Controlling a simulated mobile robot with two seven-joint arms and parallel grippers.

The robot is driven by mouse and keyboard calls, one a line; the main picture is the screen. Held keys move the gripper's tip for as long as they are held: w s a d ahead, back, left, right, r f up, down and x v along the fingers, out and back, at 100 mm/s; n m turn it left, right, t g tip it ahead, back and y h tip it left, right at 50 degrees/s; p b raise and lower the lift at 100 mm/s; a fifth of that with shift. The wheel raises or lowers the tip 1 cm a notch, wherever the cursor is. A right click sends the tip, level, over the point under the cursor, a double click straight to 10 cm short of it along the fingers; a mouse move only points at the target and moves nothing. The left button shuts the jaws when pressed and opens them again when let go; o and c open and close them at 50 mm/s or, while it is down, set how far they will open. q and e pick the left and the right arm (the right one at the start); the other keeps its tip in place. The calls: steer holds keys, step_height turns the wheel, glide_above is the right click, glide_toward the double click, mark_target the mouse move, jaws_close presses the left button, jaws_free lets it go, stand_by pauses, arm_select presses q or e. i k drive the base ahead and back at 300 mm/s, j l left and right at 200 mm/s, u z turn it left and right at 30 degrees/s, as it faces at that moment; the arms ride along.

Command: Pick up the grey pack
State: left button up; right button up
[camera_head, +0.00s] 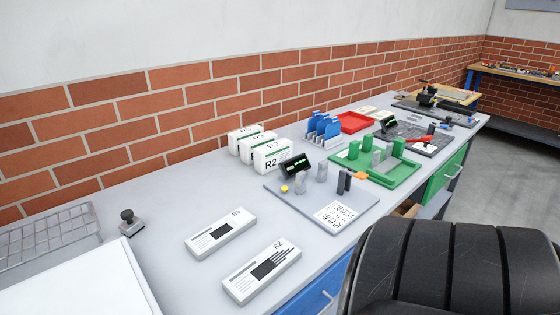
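No pack stands out clearly as the grey one. Two pale grey-white flat packs lie on the bench: the pack marked R5 (221,233) and, nearer the front edge, the pack marked R2 (262,271). Both have dark print on top and lie apart from each other. Several upright white boxes with R labels (271,158) stand in a row near the brick wall. I cannot tell which of these, if any, is the grey pack. Neither of my grippers is in view.
A grey plate (277,188) holds a small display and blocks. Beyond it are a green tray (398,176), blue dividers (323,128) and a red tray (355,122). A stamp-like tool (131,222) stands at left. A large black ribbed form (450,270) covers the lower right.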

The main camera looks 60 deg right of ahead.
mark_target(202, 244)
steer(key=i+z, duration=0.2)
steer(key=z, duration=1.45)
steer(key=i+j+z, duration=0.1)
steer(key=i+j, duration=0.1)
steer(key=j, duration=0.1)
